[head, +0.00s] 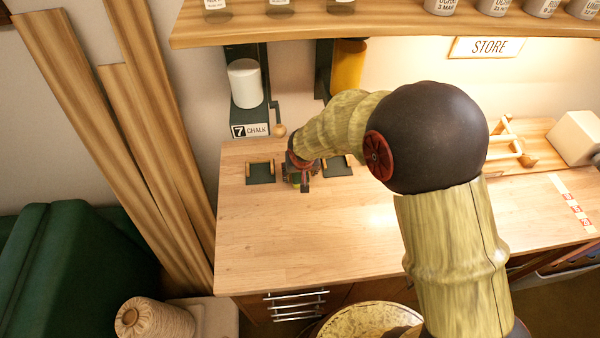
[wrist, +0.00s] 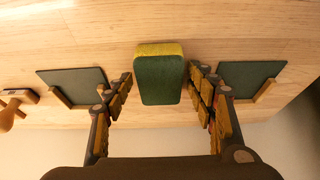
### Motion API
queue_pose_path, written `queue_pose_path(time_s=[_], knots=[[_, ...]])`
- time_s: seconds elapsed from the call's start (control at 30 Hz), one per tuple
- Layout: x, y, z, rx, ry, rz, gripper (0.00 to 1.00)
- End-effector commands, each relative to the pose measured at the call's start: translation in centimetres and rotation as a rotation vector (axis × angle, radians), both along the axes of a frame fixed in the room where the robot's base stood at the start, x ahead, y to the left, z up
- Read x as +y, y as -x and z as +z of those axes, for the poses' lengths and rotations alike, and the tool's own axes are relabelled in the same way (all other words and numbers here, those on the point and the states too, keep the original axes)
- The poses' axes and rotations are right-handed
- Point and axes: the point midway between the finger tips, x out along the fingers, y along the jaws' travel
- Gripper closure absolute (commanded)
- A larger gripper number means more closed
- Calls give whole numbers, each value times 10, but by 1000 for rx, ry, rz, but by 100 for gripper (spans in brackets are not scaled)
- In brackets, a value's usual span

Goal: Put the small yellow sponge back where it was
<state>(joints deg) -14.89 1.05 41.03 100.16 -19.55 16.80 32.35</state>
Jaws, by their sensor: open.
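The small sponge (wrist: 160,80) is between the fingers of my gripper in the wrist view, with a dark green face towards the camera and a yellow layer along its far edge. My gripper (head: 301,178) is open, low over the table between two dark green pads. In the wrist view a finger stands on each side of the sponge, with a gap on the left and a narrower one on the right. In the head view my gripper mostly hides the sponge. I cannot tell whether the sponge touches the table.
The left pad (head: 260,173) and right pad (head: 338,167) each carry a wooden strip. Behind stands a chalk dispenser (head: 244,84) with a wooden-knobbed crank (head: 279,129). A shelf (head: 380,27) overhangs the back. A wooden rack (head: 512,150) stands right. The table's front left (head: 280,240) is clear.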

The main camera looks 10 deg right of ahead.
Motion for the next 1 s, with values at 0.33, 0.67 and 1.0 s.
queue_pose_path(time_s=[0.33, 0.67, 1.0], knots=[[0, 0, 2, 0, 0, 0, 42], [0, 16, 50, -5, -2, 0, 42], [0, 40, 104, -3, -1, 0, 42]])
